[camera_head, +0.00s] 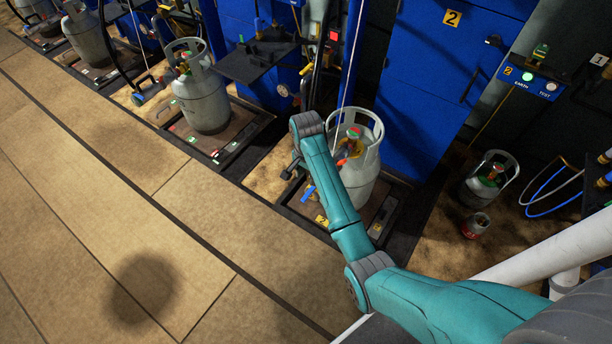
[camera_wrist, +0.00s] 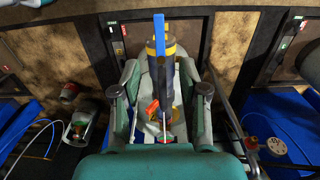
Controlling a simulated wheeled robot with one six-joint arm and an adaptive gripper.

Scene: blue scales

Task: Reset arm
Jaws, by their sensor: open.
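My teal arm reaches over the scale in front of the blue cabinet marked 2 in the head view. My gripper (camera_wrist: 160,78) is open in the wrist view, its two fingers spread left and right. Between them, from this view, is a dark filling head with yellow bands (camera_wrist: 161,78) and a blue lever (camera_wrist: 159,34). An orange handle (camera_wrist: 152,108) shows below it. In the head view a grey gas cylinder (camera_head: 365,187) stands upright on the scale platform (camera_head: 385,217), partly behind my arm. I cannot tell whether the fingers touch anything.
Another grey cylinder (camera_head: 203,104) stands on a scale to the left. A small cylinder (camera_head: 488,182) and a red canister (camera_head: 476,225) stand on the floor at right. Blue cabinets (camera_head: 430,70) line the back. The tiled floor (camera_head: 90,220) at left is clear.

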